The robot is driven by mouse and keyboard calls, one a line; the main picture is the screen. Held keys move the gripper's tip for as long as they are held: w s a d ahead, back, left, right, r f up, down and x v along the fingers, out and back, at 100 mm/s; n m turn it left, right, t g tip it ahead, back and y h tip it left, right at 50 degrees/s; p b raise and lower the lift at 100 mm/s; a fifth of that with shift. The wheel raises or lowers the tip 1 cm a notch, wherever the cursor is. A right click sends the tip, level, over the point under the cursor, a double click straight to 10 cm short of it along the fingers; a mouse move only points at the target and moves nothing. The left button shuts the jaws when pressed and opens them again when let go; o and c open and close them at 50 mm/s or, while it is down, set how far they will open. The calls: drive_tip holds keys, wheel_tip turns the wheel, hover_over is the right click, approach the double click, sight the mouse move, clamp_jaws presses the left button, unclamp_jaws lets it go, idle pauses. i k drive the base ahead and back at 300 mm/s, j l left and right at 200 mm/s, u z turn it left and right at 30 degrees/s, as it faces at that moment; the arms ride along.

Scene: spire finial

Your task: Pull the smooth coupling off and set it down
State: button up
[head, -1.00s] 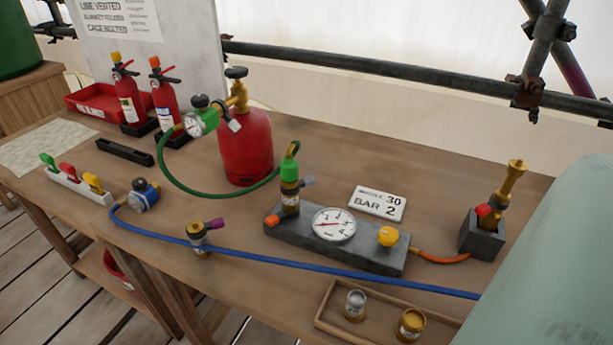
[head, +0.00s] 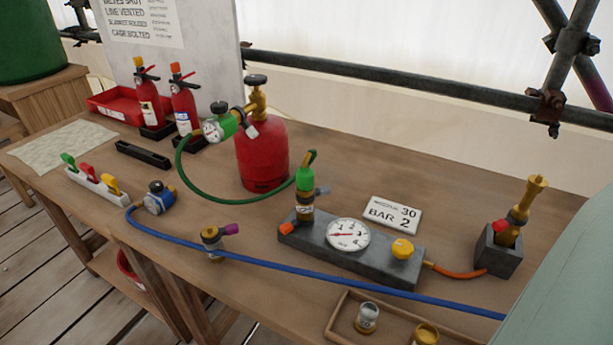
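A green coupling (head: 305,180) at the end of the green hose (head: 212,198) sits upright on a brass fitting at the left end of the grey manifold block (head: 380,262). A grey side lever or stub sticks out beside it. A blue coupling or regulator (head: 158,198) lies on the table at the left end of the blue hose (head: 285,270). I cannot tell from surface detail which coupling is the smooth one. My gripper is not in view.
A red gas cylinder (head: 262,155) stands behind the manifold. A gauge (head: 348,234) and yellow knob (head: 402,249) are on the block. A brass torch (head: 524,210) stands in a holder at right. A small tray (head: 340,312) holds two cups. A pale green surface (head: 565,280) covers the lower right.

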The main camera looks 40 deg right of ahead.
sight(305, 175)
drive_tip(key=i+j, duration=0.1)
drive_tip(key=j, duration=0.5)
drive_tip(key=i+j, duration=0.1)
drive_tip(key=j, duration=0.55)
drive_tip(key=z, duration=1.65)
drive_tip(key=i, duration=0.5)
